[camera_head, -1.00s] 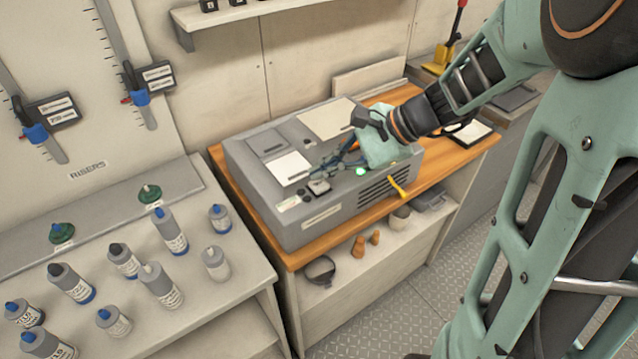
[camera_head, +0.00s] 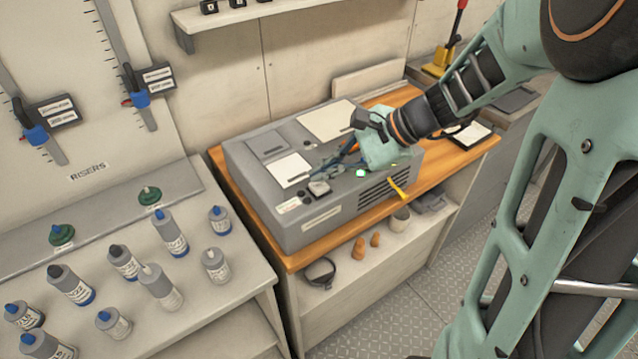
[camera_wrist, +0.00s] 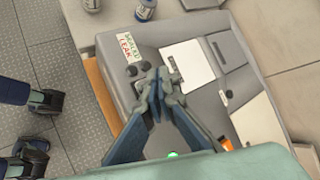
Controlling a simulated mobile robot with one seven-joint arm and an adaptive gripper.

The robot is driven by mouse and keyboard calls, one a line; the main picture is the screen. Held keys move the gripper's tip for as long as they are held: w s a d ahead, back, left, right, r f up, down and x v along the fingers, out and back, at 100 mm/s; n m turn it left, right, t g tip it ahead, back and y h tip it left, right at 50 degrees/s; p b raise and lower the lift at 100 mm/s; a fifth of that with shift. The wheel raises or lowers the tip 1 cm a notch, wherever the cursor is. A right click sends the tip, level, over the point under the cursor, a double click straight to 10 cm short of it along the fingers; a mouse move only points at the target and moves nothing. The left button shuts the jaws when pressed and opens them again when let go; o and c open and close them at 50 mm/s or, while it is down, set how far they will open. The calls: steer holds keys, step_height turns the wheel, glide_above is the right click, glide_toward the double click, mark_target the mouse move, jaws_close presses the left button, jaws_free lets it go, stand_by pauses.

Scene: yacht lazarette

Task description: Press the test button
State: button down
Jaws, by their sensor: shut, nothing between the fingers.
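The grey equipment box (camera_head: 330,222) sits on a wooden-topped bench, with pale panels and a lit green lamp (camera_head: 361,173) on top. A small dark-framed fitting (camera_head: 319,188) lies near its front edge, with small dark round controls (camera_head: 306,197) beside it. The round controls (camera_wrist: 133,64) show clearly in the wrist view, next to a label with red print (camera_wrist: 122,45). I cannot tell which control is the test button. My gripper (camera_wrist: 160,76) is shut and empty over the box top, its fingertips partly covering the fitting. Contact cannot be told.
A yellow tag (camera_head: 398,188) hangs at the box's vented side. An orange item (camera_wrist: 225,145) lies beside my gripper. Several bottles (camera_head: 160,285) stand on the left bench. A shelf (camera_head: 250,14) runs above. Open floor (camera_head: 375,325) lies in front.

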mark_target(323, 186)
steer(key=shift+f+b, duration=0.45)
steer(key=shift+f+b, duration=0.45)
steer(key=shift+f, duration=0.05)
stand_by(0.6)
stand_by(0.4)
steer(key=shift+r+p, duration=0.75)
steer(key=shift+r, duration=0.25)
step_height(323, 186, up, 5)
steer(key=p, duration=0.4)
stand_by(0.5)
